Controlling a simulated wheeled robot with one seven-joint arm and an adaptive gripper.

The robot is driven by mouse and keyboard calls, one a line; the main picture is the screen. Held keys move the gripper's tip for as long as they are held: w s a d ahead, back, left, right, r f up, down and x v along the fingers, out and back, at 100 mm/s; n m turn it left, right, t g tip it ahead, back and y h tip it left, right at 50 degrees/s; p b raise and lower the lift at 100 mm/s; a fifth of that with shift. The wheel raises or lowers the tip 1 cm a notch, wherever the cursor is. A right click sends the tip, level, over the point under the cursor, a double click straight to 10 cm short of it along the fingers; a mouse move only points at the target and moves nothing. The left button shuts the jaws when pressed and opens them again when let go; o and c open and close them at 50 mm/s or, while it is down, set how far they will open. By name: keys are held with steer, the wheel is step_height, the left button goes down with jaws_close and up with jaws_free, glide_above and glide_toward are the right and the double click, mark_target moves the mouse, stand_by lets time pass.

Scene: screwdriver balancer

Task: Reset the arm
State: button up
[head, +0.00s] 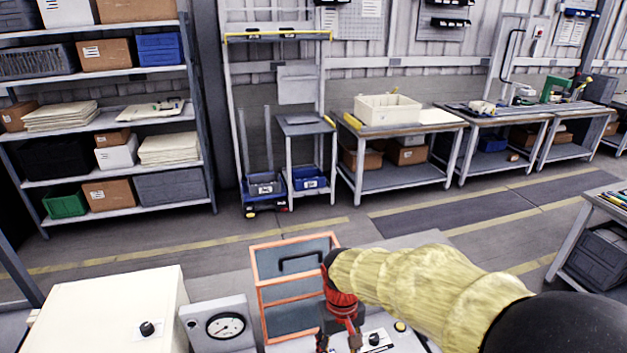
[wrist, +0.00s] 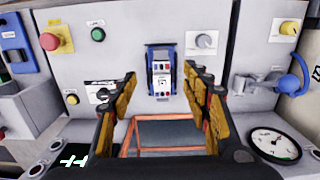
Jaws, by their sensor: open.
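My gripper (wrist: 161,73) is open in the wrist view, its two dark and yellow fingers apart with nothing between them. Past the fingers, a blue and grey device (wrist: 161,78) with a small face of buttons sits on a pale panel (wrist: 130,45). Whether the fingers touch the panel cannot be told. In the head view my gripper (head: 340,335) is red and dark, over the console beside an orange-edged frame (head: 262,285). My yellow-sleeved arm hides part of the console.
The panel bears a red knob (wrist: 56,39), a green button (wrist: 98,34), a grey dial (wrist: 204,42), a yellow knob (wrist: 290,28) and a blue-handled lever (wrist: 290,83). A gauge (wrist: 273,144) is lower right. Shelves (head: 110,125) and workbenches (head: 400,130) stand behind open floor.

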steer(key=s+d+r+m+t, duration=0.1)
steer(key=s+d+r+t, duration=0.2)
steer(key=s+d+r, duration=0.3)
steer(key=s+d+r+m+t+b, duration=0.1)
steer(key=s+d+r+m+t, duration=0.1)
steer(key=s+d+r, duration=0.4)
steer(key=s+r+t, duration=0.1)
steer(key=s+r, duration=0.2)
steer(key=r, duration=0.2)
steer(key=shift+s+d+r, duration=0.25)
steer(key=shift+d+r, duration=0.05)
steer(key=shift+d, duration=0.1)
steer(key=shift+c, duration=0.2)
